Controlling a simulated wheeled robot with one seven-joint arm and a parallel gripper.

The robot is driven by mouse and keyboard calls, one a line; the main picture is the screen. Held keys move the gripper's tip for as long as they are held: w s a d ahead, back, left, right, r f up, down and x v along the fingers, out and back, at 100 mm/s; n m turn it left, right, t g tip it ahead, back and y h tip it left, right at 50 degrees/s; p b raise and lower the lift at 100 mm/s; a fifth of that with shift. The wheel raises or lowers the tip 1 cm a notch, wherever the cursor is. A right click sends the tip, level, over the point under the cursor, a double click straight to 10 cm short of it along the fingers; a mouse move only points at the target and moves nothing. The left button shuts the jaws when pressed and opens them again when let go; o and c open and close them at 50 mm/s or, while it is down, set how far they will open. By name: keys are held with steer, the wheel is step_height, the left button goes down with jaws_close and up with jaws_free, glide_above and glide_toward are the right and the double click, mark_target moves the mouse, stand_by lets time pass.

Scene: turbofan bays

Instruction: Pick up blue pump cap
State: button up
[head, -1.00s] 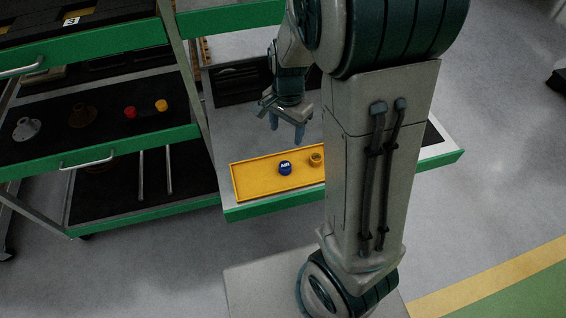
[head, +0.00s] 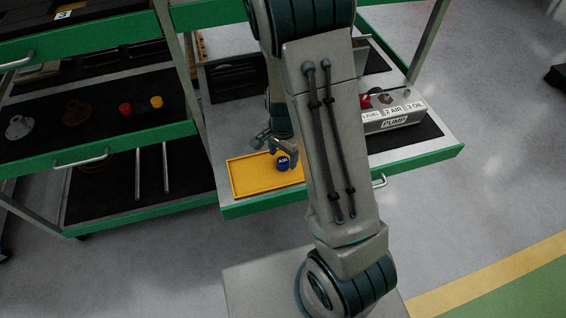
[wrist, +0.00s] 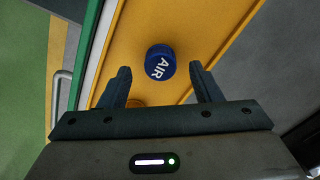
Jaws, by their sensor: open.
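The blue pump cap (head: 283,162), marked AIR, stands in a yellow tray (head: 243,181) on the pulled-out shelf. In the wrist view the cap (wrist: 160,62) lies just ahead of my fingertips, centred between them. My gripper (wrist: 158,72) is open and empty, with a finger on each side of the line to the cap. In the head view my gripper (head: 281,147) is low over the tray, close to the cap. Whether the fingers touch the cap cannot be told. Part of the tray is hidden behind my arm.
A grey pump unit (head: 395,113) with labels and a red knob stands on the right of the shelf. On the left rack are a red cap (head: 125,109), a yellow cap (head: 156,102) and flanged parts. An orange-brown piece (wrist: 135,103) shows behind my left finger.

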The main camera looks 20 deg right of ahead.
step_height(320, 180, down, 2)
steer(key=shift+f, duration=0.1)
steer(key=c, duration=1)
steer(key=shift+r, duration=0.2)
